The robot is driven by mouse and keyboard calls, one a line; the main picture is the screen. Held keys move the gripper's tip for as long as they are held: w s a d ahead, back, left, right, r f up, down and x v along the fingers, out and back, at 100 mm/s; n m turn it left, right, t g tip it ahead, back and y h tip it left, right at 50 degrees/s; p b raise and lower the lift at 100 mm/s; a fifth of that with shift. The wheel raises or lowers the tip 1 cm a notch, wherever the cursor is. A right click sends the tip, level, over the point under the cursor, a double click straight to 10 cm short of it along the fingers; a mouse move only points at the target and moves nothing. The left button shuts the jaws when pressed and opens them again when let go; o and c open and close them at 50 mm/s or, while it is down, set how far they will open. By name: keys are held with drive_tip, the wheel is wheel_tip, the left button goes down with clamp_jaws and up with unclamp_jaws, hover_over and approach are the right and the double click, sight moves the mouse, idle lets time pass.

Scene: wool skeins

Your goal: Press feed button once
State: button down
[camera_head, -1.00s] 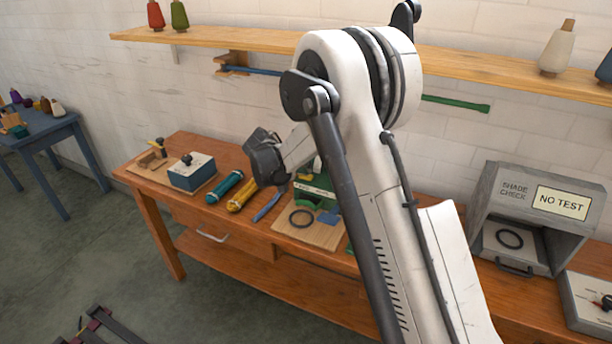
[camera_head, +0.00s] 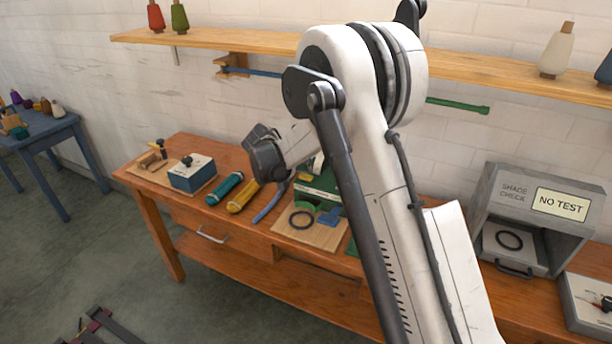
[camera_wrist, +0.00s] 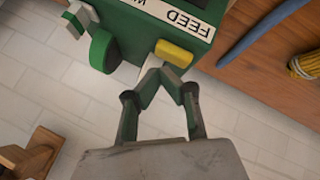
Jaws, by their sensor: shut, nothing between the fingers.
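In the wrist view the green machine (camera_wrist: 122,22) fills the top, with a white label reading FEED (camera_wrist: 188,20). A yellow button (camera_wrist: 174,53) sticks out of it beside that label. My gripper (camera_wrist: 161,74) is shut and empty, its fingertips right beside the yellow button; I cannot tell whether they touch it. The fingers cannot be made out in the head view.
A teal skein (camera_head: 225,188) and a yellow skein (camera_head: 243,197) lie left of the machine, with a blue strip (camera_head: 270,205) beside them. A dark ring (camera_head: 302,220) lies on the board. The grey shade-check box (camera_head: 535,215) stands at right. A shelf (camera_head: 215,38) runs above.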

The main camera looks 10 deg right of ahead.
sight(305, 176)
drive_tip(key=shift+r, duration=0.2)
drive_tip(key=shift+r+p, duration=0.85)
drive_tip(key=shift+r, duration=1.55)
